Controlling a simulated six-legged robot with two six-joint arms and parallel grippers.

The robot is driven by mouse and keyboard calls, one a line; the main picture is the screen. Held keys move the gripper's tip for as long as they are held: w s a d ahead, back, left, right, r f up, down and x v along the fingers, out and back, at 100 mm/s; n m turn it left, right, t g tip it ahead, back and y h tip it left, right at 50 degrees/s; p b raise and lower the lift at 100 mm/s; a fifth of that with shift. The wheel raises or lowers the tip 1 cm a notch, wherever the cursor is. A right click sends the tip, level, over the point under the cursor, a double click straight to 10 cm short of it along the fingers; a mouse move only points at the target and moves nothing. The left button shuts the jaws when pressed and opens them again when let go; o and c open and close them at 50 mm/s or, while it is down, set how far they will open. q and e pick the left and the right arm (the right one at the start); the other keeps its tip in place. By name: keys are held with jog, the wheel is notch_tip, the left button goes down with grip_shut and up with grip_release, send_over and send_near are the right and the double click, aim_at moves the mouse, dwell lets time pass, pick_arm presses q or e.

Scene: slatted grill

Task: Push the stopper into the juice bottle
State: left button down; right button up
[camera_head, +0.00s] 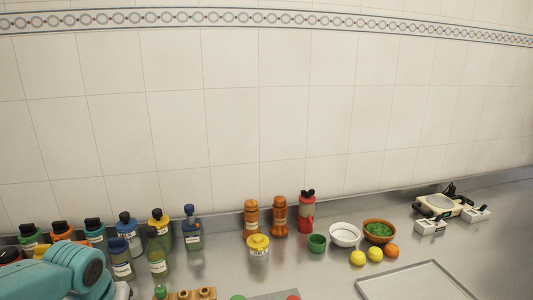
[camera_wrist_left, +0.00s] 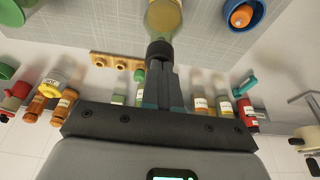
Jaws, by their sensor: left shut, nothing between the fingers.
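In the left wrist view, a bottle (camera_wrist_left: 164,17) with yellow-olive contents reaches in from the top edge, its clear greenish neck pointing toward my gripper. A black stopper (camera_wrist_left: 159,48) is at the mouth of that neck; how deep it sits cannot be told. My left gripper (camera_wrist_left: 161,68) is shut and empty. Its fingertips overlap the near end of the stopper in the picture and look close to it or touching. In the head view only my teal left arm shows at the lower left; the gripper and this bottle are out of sight. My right gripper is not in view.
Several stoppered bottles (camera_head: 122,262) crowd the left of the steel counter. A wooden holed block (camera_wrist_left: 122,63) and a blue bowl (camera_wrist_left: 260,13) with an orange item lie near the bottle. Shakers, bowls and fruit stand mid-right. An empty tray (camera_head: 417,270) lies at front right.

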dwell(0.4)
pick_arm(q)
notch_tip(320, 180, up, 5)
jog(key=p, duration=0.4)
jog(key=shift+s, duration=0.1)
